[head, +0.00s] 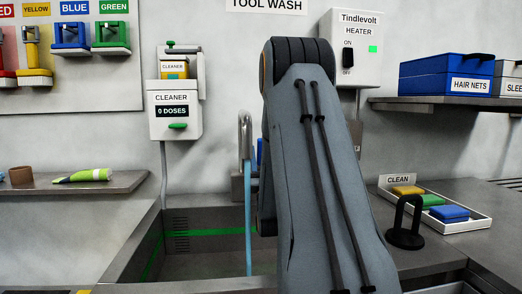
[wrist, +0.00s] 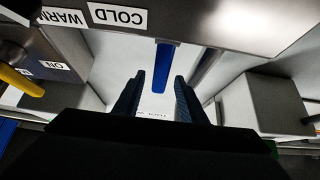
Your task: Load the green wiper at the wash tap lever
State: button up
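A green tool (head: 110,37) hangs under the GREEN label on the wall rack. A green block (head: 433,199) lies in the CLEAN tray; I cannot tell which is the wiper. In the wrist view my gripper (wrist: 158,98) is open and empty. A blue bar (wrist: 163,68), seemingly the tap lever, shows between the fingers with gaps on both sides. COLD (wrist: 117,17) and WARM labels are beside it. In the head view my arm hides the gripper and most of the lever. The tap (head: 245,135) has a light blue stream (head: 248,230) below it.
The sink (head: 200,264) lies below the tap. The CLEAN tray (head: 470,227) and a black stand (head: 404,232) are at right. A cleaner dispenser (head: 174,103) reads 0 DOSES. A left shelf (head: 100,190) holds a green tube (head: 85,176) and brown ring. A heater box (head: 358,45) is on the wall.

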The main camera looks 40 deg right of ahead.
aim_at(260, 148)
jog(key=shift+v, duration=2.25)
jog(key=shift+r, duration=0.1)
jog(key=x, duration=0.7)
jog(key=shift+w+d+r+p, duration=0.15)
jog(key=shift+w+p, duration=0.05)
jog(key=shift+p, duration=0.2)
jog(key=shift+w+d+r+p, duration=0.1)
jog(key=shift+w+r+p, duration=0.1)
jog(key=shift+p, duration=0.2)
jog(key=shift+w+p, duration=0.1)
jog(key=shift+p, duration=0.25)
jog(key=shift+d+f+g+p, duration=0.1)
jog(key=shift+d+g+p, duration=0.15)
jog(key=shift+g+p, duration=0.4)
jog(key=shift+p, duration=0.3)
